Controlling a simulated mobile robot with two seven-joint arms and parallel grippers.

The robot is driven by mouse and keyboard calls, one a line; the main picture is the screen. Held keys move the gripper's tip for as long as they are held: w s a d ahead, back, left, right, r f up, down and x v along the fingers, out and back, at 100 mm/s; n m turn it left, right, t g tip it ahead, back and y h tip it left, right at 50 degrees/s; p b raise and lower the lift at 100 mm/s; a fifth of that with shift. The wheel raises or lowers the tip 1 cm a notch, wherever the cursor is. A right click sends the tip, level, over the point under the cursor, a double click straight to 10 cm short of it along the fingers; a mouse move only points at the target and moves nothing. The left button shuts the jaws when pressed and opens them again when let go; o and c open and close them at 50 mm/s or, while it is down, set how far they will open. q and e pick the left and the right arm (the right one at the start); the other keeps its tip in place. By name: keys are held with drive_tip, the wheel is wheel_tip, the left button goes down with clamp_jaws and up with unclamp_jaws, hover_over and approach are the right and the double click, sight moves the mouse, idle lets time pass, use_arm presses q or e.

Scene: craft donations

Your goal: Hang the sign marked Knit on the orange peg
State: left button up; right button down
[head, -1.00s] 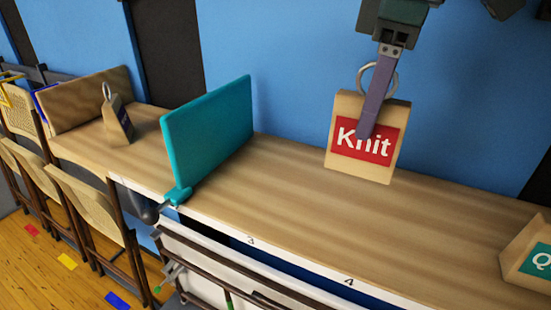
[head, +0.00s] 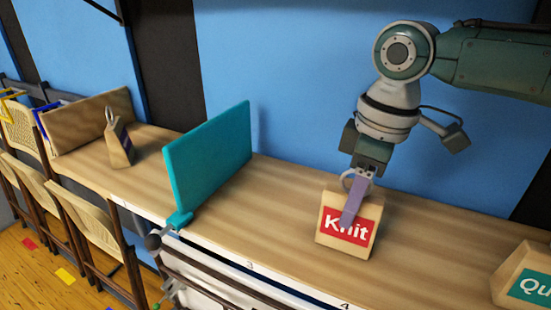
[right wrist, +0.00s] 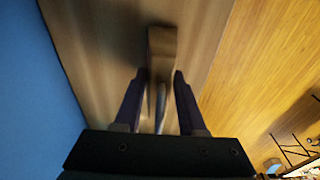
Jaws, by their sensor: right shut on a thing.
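The wooden sign marked Knit (head: 364,240) has a red label with white letters and a metal ring at its top. It is upright, low over the counter; I cannot tell whether its base touches the wood. My right gripper (head: 347,222) comes down from above and is shut on it, one finger crossing the label. In the right wrist view my right gripper (right wrist: 158,73) has the sign (right wrist: 162,42) and its ring between the fingers, seen from above. I cannot make out an orange peg in these views. My left gripper is not in view.
A teal divider (head: 212,158) stands clamped on the wooden counter (head: 278,210), left of the sign. Another ringed sign (head: 120,148) stands beyond it. A teal-labelled sign (head: 527,282) is at the lower right. Folding chairs (head: 75,205) line the left front. A blue wall is behind.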

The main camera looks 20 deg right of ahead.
drive_tip(key=shift+f, duration=0.15)
drive_tip(key=shift+c, duration=2.4)
unclamp_jaws()
